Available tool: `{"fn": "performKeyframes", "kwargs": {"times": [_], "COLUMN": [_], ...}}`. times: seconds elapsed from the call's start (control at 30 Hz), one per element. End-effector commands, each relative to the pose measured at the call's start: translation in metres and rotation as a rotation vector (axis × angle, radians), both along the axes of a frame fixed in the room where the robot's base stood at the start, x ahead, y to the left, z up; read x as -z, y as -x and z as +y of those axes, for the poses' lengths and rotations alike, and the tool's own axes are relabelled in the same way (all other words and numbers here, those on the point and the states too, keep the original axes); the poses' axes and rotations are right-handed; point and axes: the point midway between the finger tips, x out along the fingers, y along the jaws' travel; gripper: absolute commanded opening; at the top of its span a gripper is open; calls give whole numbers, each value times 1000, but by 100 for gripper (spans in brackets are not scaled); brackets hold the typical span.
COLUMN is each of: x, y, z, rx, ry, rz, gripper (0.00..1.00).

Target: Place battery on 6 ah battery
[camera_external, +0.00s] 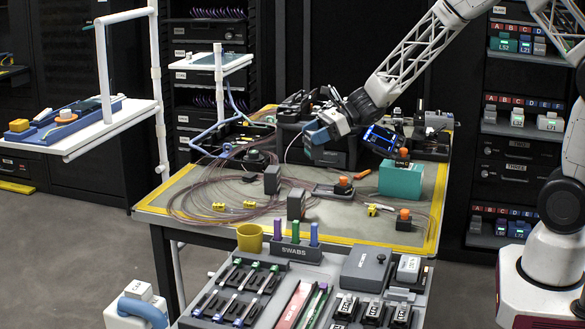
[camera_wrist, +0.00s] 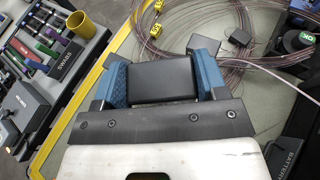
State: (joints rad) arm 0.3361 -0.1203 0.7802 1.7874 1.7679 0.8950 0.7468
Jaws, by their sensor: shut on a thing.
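My gripper (camera_external: 318,132) is raised over the far part of the work table. In the wrist view its blue-padded fingers (camera_wrist: 161,82) are shut on a dark grey rectangular battery (camera_wrist: 163,79), one finger at each side. In the external view the held battery is hard to make out against the black equipment. A dark part lettered "BATTERY" (camera_wrist: 290,155) shows at the lower right of the wrist view, partly cut off and apart from the held battery. I cannot read any 6 Ah marking, so I cannot tell which thing is the 6 Ah battery.
Two dark blocks (camera_external: 272,179) (camera_external: 296,204) stand on the yellow-edged table (camera_external: 375,232). Loose fibre coils (camera_external: 190,195) lie at the left. A teal box (camera_external: 401,180) stands at the right. Black equipment (camera_external: 325,150) crowds the back. A swab rack (camera_external: 293,250) is in front.

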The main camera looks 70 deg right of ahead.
Motion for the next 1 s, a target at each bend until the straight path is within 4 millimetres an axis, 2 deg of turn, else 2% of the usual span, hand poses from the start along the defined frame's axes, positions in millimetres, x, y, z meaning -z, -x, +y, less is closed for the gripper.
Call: {"fn": "performKeyframes", "kwargs": {"times": [0.13,0.37,0.77,1.0], "x": [0,0,0,3], "y": [20,31,28,8], "z": [16,24,23,21], "rx": [-95,-147,-147,-147], "ry": [0,0,0,0], "rz": [-1,0,-1,-1], "gripper": [33,33,33,33]}}
